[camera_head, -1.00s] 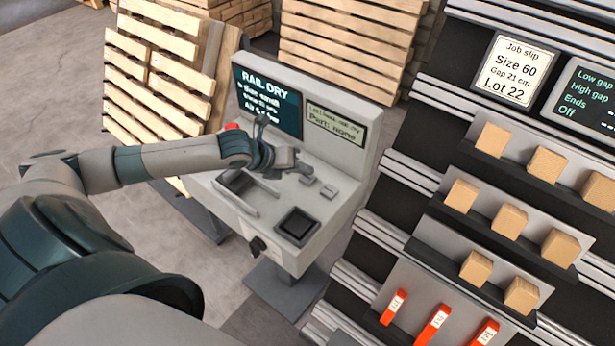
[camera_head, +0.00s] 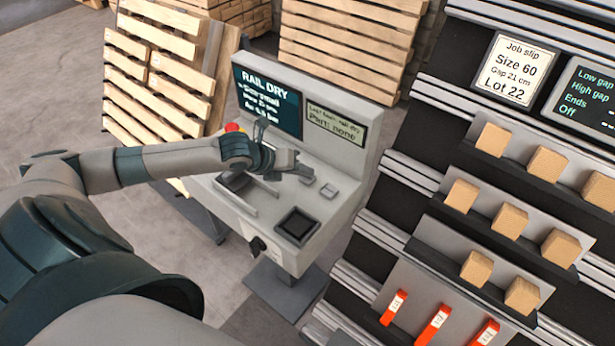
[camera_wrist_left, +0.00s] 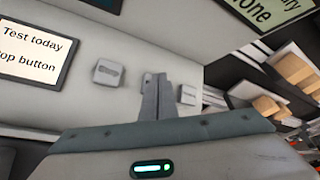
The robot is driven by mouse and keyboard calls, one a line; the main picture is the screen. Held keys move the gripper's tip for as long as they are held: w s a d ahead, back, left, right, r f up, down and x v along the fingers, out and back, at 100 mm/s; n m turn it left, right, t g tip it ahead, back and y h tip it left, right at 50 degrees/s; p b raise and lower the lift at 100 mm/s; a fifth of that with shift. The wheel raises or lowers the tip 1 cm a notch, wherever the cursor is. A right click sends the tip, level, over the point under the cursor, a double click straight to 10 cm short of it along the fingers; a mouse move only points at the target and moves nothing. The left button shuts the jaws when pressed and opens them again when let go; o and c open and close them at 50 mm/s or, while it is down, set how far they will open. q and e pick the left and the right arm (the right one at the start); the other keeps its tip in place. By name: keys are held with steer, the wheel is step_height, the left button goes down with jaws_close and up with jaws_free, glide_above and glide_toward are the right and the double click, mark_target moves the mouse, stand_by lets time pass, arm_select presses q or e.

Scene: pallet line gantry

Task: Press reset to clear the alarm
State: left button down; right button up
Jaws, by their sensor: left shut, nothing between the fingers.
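My left gripper (camera_head: 303,170) is shut and empty, close to the left button. The button labels are too small to read, so I cannot tell which is reset. Contact is not visible. My right gripper is not in view.
The console carries a dark screen headed RAIL DRY (camera_head: 268,100), a greenish display reading Part: none (camera_head: 334,122), a red knob (camera_head: 232,128) and a dark square pad (camera_head: 297,226). A rack with small boxes (camera_head: 557,248) stands right. Pallets (camera_head: 345,50) stand behind.

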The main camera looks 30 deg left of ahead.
mark_target(304, 179)
arm_select(q)
steer(key=shift+f, duration=0.3)
steer(key=shift+r, duration=0.1)
stand_by(0.4)
steer(key=shift+r+p, duration=0.8)
step_height(304, 179, up, 5)
steer(key=p, duration=0.4)
stand_by(1.0)
